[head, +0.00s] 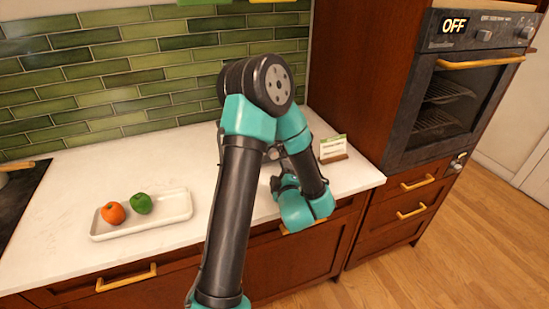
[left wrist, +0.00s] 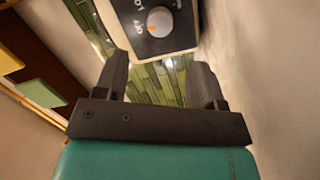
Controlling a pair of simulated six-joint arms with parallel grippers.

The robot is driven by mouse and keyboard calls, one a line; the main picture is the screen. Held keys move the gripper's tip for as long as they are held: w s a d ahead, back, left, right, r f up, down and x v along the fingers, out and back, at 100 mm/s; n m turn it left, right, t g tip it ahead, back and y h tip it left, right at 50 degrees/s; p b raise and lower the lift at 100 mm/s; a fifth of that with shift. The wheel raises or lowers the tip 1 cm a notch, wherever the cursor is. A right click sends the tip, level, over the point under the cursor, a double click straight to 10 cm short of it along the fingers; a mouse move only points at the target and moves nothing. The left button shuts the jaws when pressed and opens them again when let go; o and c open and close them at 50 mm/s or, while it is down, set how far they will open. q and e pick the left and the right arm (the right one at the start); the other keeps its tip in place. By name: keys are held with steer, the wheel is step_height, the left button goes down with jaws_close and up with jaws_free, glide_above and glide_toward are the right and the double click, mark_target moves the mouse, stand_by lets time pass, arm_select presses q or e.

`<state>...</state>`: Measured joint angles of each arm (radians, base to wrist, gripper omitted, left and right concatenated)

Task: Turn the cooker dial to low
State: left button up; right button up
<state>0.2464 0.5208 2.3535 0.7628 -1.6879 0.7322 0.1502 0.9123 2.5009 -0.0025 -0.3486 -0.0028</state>
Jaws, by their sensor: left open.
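The cooker dial (left wrist: 160,22) is a round grey-white knob with an orange mark, on a black panel (left wrist: 155,43) in a pale housing, at the top of the left wrist view. Its orange mark lies on the side of the printed word that reads like OFF. Another label beside it is partly cut off. My left gripper (left wrist: 160,68) is open and empty, its fingertips short of the dial and apart from it. In the head view my left arm bends down over the counter, and its gripper (head: 281,183) is mostly hidden. I cannot make out this dial there.
A white tray (head: 165,225) with an orange fruit (head: 113,212) and a green one (head: 141,203) sits left of my arm. A small card stand (head: 333,149) is right of it. An oven (head: 455,90) showing OFF stands at right. A hob (head: 20,190) is at left.

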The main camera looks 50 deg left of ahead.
arm_select(q)
steer(key=x, duration=0.9)
steer(key=c, duration=0.9)
steer(key=shift+r+m, duration=0.1)
steer(key=shift+m, duration=1.3)
steer(key=o, duration=0.9)
